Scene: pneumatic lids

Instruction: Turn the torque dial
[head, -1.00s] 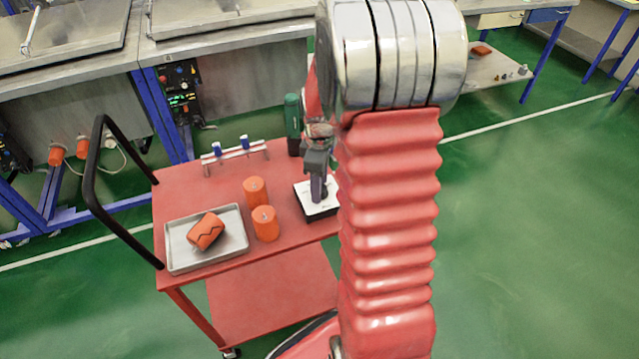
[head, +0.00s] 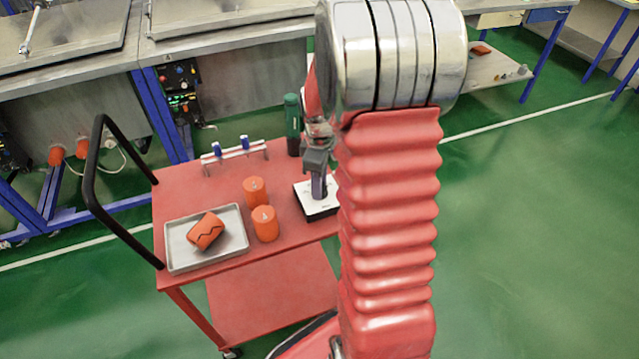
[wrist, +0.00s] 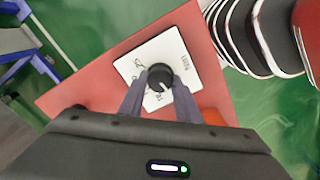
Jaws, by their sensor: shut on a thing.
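The torque dial (wrist: 160,78) is a round black knob with a light pointer mark, on a white lettered plate (wrist: 182,62). In the wrist view it sits between the two grey fingers of my gripper (wrist: 159,84), which are shut on it. In the head view the plate tops a low dark box (head: 322,208) on the red cart. My gripper (head: 319,190) reaches down onto it from above. The dial itself is hidden there behind the fingers, and my arm covers the right side of the box.
A black handle (head: 90,180) rises at the left.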

